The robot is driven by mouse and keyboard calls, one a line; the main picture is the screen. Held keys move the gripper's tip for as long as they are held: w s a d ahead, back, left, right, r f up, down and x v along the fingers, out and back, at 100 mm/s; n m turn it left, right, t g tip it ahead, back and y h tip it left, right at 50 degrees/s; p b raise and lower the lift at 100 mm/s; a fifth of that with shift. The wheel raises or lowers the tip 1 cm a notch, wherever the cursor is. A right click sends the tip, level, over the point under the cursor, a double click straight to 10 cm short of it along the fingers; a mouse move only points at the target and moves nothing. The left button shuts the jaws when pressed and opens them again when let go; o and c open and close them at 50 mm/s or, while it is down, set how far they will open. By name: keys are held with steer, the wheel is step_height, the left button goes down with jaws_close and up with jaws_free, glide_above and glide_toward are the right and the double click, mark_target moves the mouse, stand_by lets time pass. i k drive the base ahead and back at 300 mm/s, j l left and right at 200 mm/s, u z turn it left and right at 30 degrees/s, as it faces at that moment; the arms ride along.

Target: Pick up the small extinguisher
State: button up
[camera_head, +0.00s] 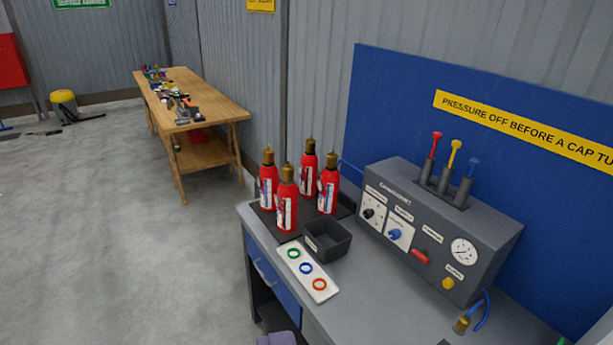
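Several small red extinguishers with brass tops and white labels stand upright in a cluster on a dark tray (262,213) on the grey workbench. One is at the left (268,180), one at the front (287,203), one at the back (308,170) and one at the right (328,186). They look alike in size, so I cannot tell which one is meant. The front one partly covers the left one. My gripper does not show in this view.
A dark open box (327,240) and a white strip with coloured rings (309,272) lie in front of the extinguishers. A grey control panel (440,225) with levers stands to their right. A wooden table (215,108) stands behind left. The floor (120,235) at left is clear.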

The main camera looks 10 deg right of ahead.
mark_target(267, 178)
steer(key=i+j+z, duration=0.25)
steer(key=i+j, duration=0.2)
steer(key=z, duration=3.1)
steer(key=u, duration=3.1)
steer(key=i+j, duration=0.3)
steer(key=i, duration=0.15)
steer(key=u, duration=0.05)
